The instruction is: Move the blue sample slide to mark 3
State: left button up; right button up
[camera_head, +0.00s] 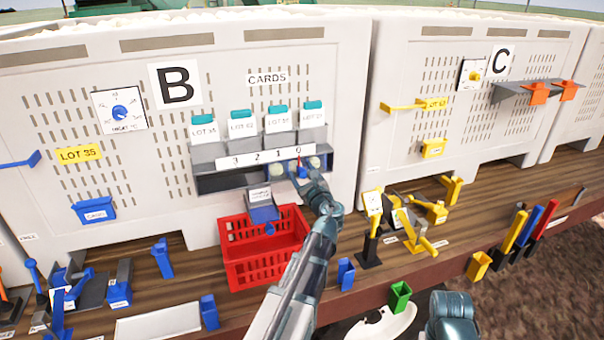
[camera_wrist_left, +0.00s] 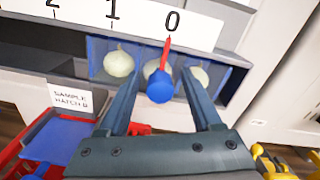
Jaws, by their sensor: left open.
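The blue sample slide (camera_wrist_left: 105,60) sits in a grey slot under a white scale (camera_head: 265,156) marked 3, 2, 1, 0. Pale round onions show in the slide. Its red pointer (camera_wrist_left: 167,52) stands at 0, above a round blue knob (camera_wrist_left: 159,88). My left gripper (camera_head: 302,168) is at the right end of the slot. In the left wrist view its open fingers (camera_wrist_left: 160,74) stand either side of the knob, with gaps showing; contact cannot be told. The slot under 3 and 2 looks dark and empty. My right gripper's fingers do not show.
A blue sample hatch (camera_head: 262,212) with a white label hangs below the slot. A red crate (camera_head: 265,272) stands on the wooden ledge beneath. Yellow levers (camera_head: 415,235) stand to the right. Card holders (camera_head: 243,125) line the panel above the scale.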

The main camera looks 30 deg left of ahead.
pick_arm(q)
jog(key=shift+c, duration=0.3)
grip_shut()
dwell(1.1)
